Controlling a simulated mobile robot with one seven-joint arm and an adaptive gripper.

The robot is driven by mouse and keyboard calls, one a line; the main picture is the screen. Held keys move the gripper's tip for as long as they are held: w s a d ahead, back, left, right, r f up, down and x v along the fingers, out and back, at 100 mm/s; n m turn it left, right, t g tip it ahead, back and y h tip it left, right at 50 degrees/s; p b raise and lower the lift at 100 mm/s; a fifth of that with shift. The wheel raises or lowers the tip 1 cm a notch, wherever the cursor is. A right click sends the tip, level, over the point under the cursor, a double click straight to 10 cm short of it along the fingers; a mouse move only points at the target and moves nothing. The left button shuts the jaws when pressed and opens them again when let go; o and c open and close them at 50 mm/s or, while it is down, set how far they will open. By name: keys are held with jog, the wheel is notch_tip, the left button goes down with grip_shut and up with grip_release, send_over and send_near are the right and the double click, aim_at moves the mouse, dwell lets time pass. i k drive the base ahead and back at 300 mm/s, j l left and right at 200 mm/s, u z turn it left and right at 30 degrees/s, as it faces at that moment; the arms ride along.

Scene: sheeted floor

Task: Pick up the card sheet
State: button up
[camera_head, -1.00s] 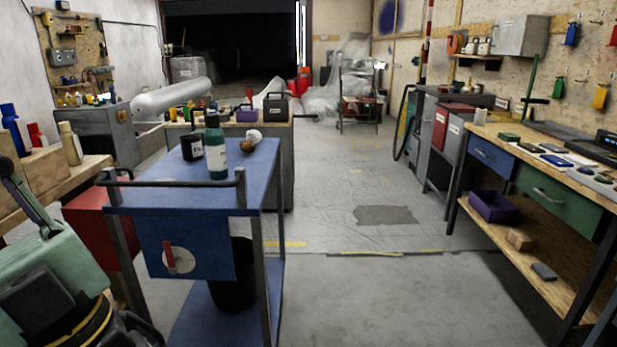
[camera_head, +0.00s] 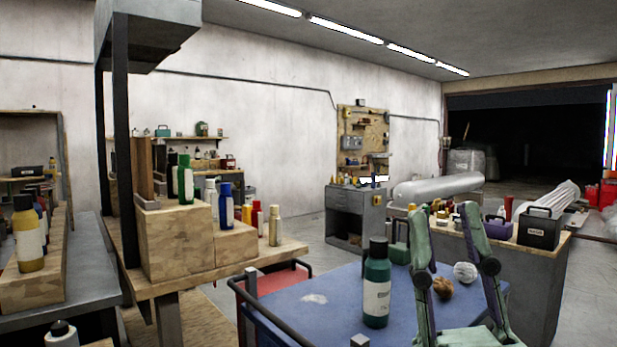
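My gripper (camera_head: 443,222) rises at the lower right of the head view, with two green and dark fingers pointing up and standing apart. It is open, with nothing visible held between the fingers. It appears in front of the blue cart top (camera_head: 345,318). I cannot identify a card sheet for certain. A small pale patch (camera_head: 313,298) lies on the cart top, but I cannot tell whether it is a sheet or a mark.
A green bottle (camera_head: 377,290) stands on the cart, left of my gripper. A brown lump (camera_head: 442,288) and a whitish ball (camera_head: 465,271) show behind the fingers. A wooden bench (camera_head: 220,261) with bottles is at left. A black case (camera_head: 539,230) stands on the bench behind.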

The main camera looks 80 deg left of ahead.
aim_at(144, 144)
jog(key=i+z, duration=0.1)
jog(key=z, duration=7.6)
jog(key=i+l, duration=0.15)
jog(key=i, duration=0.6)
jog(key=i+l+z, duration=0.1)
jog(key=i, duration=0.65)
